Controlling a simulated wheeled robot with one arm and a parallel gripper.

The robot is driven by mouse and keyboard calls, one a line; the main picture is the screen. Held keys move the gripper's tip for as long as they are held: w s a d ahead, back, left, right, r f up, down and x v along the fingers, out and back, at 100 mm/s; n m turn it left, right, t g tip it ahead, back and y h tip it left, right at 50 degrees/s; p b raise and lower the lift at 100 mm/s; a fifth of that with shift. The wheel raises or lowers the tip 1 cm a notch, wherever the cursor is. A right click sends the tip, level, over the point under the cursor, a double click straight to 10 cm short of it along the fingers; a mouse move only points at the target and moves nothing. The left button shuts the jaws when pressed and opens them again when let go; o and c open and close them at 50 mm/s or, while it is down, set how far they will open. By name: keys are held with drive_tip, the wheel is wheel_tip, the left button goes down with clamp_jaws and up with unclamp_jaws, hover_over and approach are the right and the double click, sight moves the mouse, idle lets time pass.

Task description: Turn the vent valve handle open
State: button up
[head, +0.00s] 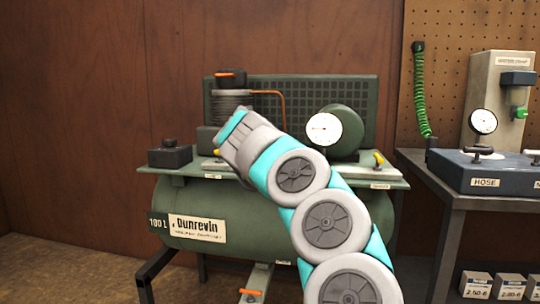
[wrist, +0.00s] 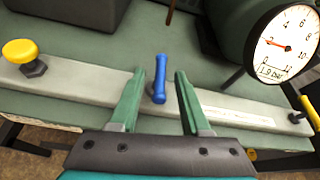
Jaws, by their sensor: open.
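A blue lever handle (wrist: 160,75) stands on a pale metal rail (wrist: 95,84) in the wrist view. My gripper (wrist: 157,92) is open, with one green finger on each side of the handle and a gap on both sides. The handle points away from me, roughly along the fingers. No readable label marks it as the vent valve. In the head view my arm hides the blue handle and my fingertips. The rail belongs to the green compressor (head: 130,210), below its pressure gauge (head: 323,129).
A yellow knob (wrist: 20,51) is left of the blue handle, and a yellow lever (wrist: 309,107) is at the right end. The gauge (wrist: 287,45) reads near 1.9 bar. An orange handle (head: 250,292) sits below the tank. A bench with a blue unit (head: 490,172) stands right.

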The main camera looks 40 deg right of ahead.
drive_tip(key=shift+v, duration=2.65)
